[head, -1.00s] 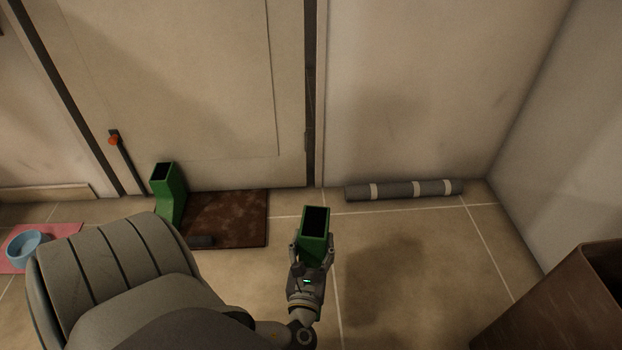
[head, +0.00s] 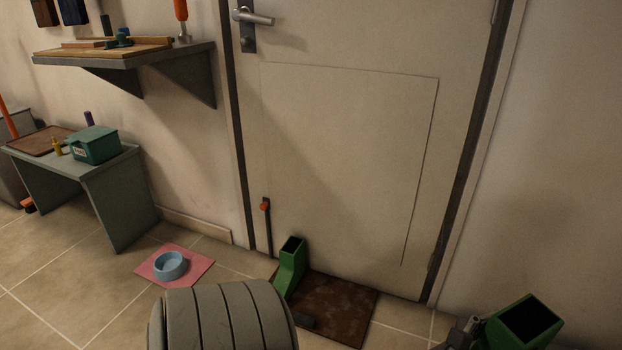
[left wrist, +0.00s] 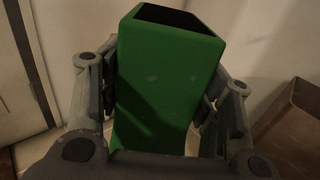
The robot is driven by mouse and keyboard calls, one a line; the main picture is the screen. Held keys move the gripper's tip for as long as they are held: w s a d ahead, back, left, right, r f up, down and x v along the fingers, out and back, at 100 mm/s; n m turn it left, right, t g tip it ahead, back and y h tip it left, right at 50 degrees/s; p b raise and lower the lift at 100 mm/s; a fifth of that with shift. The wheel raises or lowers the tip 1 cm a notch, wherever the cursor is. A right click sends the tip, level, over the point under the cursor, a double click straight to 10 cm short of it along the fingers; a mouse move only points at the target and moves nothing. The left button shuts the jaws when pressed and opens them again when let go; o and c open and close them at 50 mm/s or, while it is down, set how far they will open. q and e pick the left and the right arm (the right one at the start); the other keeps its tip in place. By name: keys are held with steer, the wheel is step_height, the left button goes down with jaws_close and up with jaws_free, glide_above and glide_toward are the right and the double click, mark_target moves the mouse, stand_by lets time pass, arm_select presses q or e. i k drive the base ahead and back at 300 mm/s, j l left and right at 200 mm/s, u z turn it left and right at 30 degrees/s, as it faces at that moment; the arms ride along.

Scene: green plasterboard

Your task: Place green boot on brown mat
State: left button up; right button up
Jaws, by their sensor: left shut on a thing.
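The brown mat (head: 345,308) lies on the floor against the foot of the door. One green boot (head: 291,266) stands upright at its left edge. My left gripper (head: 466,335) is shut on another green boot (head: 527,323), at the lower right of the head view, right of the mat and apart from it. In the left wrist view my left gripper (left wrist: 162,92) has a finger on each side of the held green boot (left wrist: 165,80), with its dark opening upward. The boot's lower end is hidden. My right gripper is not in view.
A pink mat (head: 200,271) with a blue bowl (head: 170,265) is to the left. A grey bench (head: 125,190) and a wall shelf (head: 140,55) stand further left. A brown box (left wrist: 296,125) shows in the wrist view.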

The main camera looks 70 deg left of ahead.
mark_target(340, 306)
steer(key=i+j+u, duration=0.1)
steer(key=u, duration=0.25)
steer(key=i+j+u, duration=0.1)
steer(key=u, duration=0.2)
steer(key=i+u, duration=0.2)
steer(key=u, duration=0.15)
steer(key=i+j, duration=0.1)
steer(key=i, duration=0.3)
